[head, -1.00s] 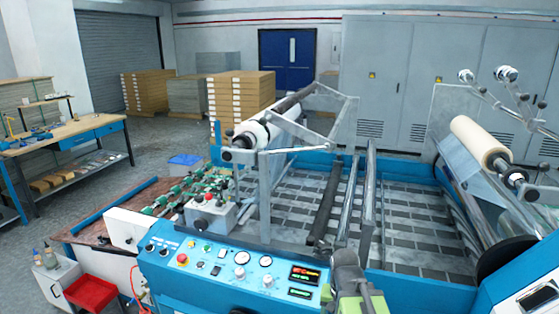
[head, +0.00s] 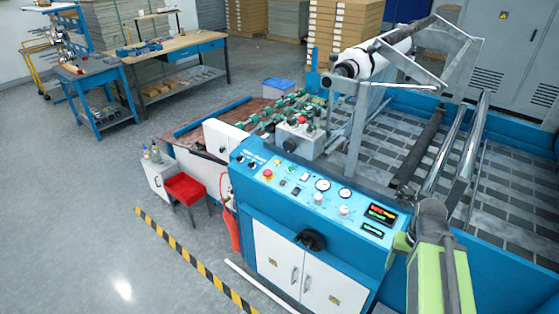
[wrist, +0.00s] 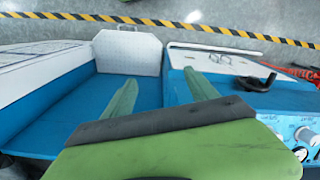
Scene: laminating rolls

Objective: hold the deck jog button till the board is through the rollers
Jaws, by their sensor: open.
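The blue control panel (head: 310,190) carries several small buttons, dials and lit displays. A grey control box (head: 300,137) with a red knob stands on the deck behind it. I cannot tell which control is the deck jog button. A flat brown surface (head: 236,114) lies at the feed end; I cannot tell whether it is the board. Chrome rollers (head: 448,150) cross the machine behind my arm. My gripper (wrist: 160,92) is open and empty in the wrist view, its green fingers apart over the machine's blue side. The panel's edge (wrist: 305,135) shows at the right there, away from the fingers.
White cabinet doors (head: 290,268) and a black handle (head: 310,240) are below the panel. A red stool (head: 186,188) and a red extinguisher (head: 233,222) stand left of it. A striped floor line (head: 190,257) runs along the front. Open floor lies at left.

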